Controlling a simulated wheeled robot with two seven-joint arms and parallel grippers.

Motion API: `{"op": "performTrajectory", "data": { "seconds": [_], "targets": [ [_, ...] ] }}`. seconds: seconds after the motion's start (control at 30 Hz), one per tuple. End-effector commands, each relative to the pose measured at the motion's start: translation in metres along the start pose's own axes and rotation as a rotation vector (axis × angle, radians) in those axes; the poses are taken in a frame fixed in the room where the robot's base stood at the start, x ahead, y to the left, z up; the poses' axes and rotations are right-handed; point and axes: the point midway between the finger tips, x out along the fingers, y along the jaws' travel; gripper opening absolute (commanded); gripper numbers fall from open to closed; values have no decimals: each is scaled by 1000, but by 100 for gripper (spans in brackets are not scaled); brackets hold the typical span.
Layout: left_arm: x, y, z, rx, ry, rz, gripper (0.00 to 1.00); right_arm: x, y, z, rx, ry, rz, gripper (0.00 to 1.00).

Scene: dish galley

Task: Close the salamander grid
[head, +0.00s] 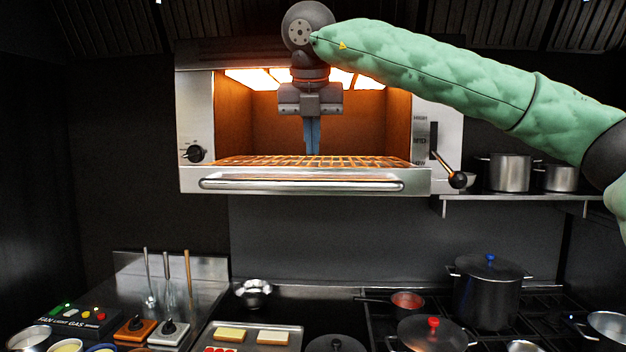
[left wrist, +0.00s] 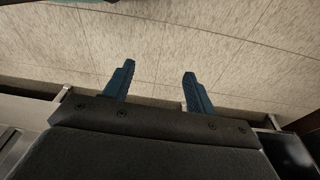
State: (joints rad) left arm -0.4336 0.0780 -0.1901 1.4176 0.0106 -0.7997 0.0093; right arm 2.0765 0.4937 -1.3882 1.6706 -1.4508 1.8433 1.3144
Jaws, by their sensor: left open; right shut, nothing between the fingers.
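The salamander (head: 197,112) hangs on the back wall in the head view, with its heating elements glowing orange. Its grid (head: 250,161) sits low in the opening, behind a steel front with a long bar handle (head: 300,184). My right gripper (head: 312,152) points down in front of the opening, its blue fingers together and empty. The fingertips appear just above the grid's front part; I cannot tell whether they touch it. My left gripper (left wrist: 158,85) shows only in the left wrist view, its two blue fingers apart with nothing between them, over a pale tiled floor.
A lever with a black knob (head: 457,180) sticks out at the salamander's right side. A shelf (head: 515,198) with steel pots is to the right. Below are a stove with a dark blue-knobbed pot (head: 488,290), a tray (head: 250,345) with food and a control panel (head: 78,318).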

Motion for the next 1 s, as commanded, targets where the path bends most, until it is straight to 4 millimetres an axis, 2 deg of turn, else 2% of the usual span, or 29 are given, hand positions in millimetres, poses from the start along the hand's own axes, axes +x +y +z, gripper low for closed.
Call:
{"op": "performTrajectory", "data": {
  "seconds": [0.03, 0.5, 0.7, 1.0],
  "targets": [
    [10, -6, 27, 7, -28, -7, 56, 4, -1, 1, 0, 3, -1, 0],
    [51, -28, 56, 24, 12, -31, 56, 59, 0, 1, -2, 3, 0, 0],
    [60, -33, 75, 28, 14, -35, 56, 79, 0, 0, -1, 4, 0, 0],
    [65, -35, 84, 30, 16, -37, 56, 91, 0, -1, -1, 2, 2, 0]
  ]
}}
